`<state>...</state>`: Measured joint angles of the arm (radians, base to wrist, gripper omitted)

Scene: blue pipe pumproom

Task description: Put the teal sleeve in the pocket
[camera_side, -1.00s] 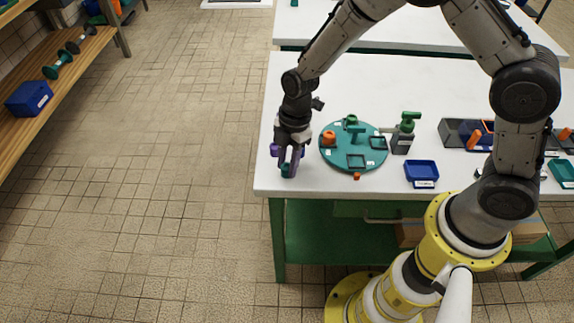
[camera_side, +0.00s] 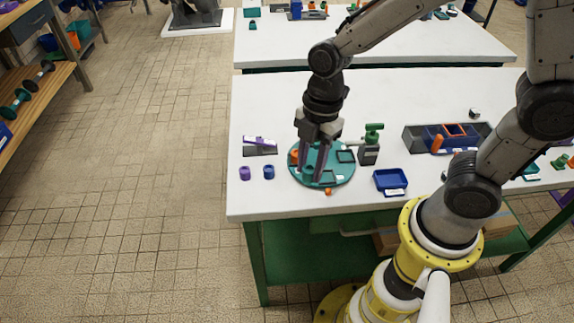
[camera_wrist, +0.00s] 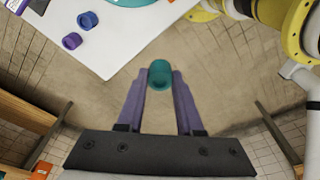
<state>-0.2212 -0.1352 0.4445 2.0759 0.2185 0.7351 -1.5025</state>
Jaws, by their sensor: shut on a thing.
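The teal sleeve (camera_wrist: 160,76) is a short hollow ring held between the purple fingertips of my gripper (camera_wrist: 160,82) in the wrist view. In the side view my gripper (camera_side: 314,178) points down in front of the round teal plate (camera_side: 349,171). The sleeve is hard to make out there against the plate's same colour. The plate carries dark-rimmed square pockets, one at its right (camera_side: 345,156) and one near its front (camera_side: 327,178). My fingers and wrist hide part of the plate. I cannot tell the sleeve's height above it.
A purple sleeve (camera_side: 244,173) and a blue sleeve (camera_side: 269,172) stand left of the plate.

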